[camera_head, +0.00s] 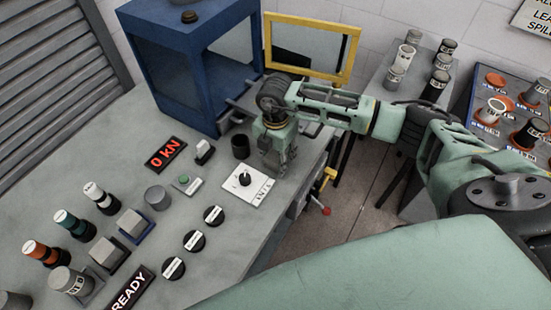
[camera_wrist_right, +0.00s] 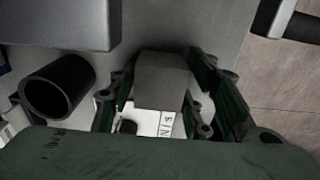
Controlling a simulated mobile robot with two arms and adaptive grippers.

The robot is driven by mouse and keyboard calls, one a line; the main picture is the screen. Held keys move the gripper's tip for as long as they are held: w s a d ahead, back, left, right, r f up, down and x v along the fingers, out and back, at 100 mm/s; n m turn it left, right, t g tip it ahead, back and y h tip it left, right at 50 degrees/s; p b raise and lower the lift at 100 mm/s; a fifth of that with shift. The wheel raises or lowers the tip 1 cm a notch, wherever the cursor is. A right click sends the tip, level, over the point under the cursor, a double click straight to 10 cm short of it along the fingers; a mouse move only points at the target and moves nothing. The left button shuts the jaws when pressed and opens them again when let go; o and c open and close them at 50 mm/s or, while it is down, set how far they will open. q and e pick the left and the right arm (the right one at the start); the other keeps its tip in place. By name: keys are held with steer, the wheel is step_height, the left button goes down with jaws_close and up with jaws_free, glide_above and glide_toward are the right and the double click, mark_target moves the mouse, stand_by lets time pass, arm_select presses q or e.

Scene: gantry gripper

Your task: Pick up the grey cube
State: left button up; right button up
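The grey cube (camera_wrist_right: 162,80) is between the two fingers of my right gripper (camera_wrist_right: 163,88) in the right wrist view. The fingers lie close against both its sides and appear shut on it. In the head view my right gripper (camera_head: 277,165) points down at the bench's right edge, beside a white plate with a black knob (camera_head: 245,180). The cube is hard to make out there among the fingers. Whether it touches the bench is not clear. My left gripper is not in view.
A blue frame cabinet (camera_head: 163,65) with an open yellow-edged door (camera_head: 353,57) stands behind the gripper. A black cup (camera_head: 240,147) is close to its left; the cup also shows in the wrist view (camera_wrist_right: 57,88). Several knobs and blocks fill the bench's left. Floor lies to the right.

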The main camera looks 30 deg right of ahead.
steer(key=c, duration=0.9)
steer(key=shift+w+r, duration=0.1)
steer(key=shift+c, duration=0.2)
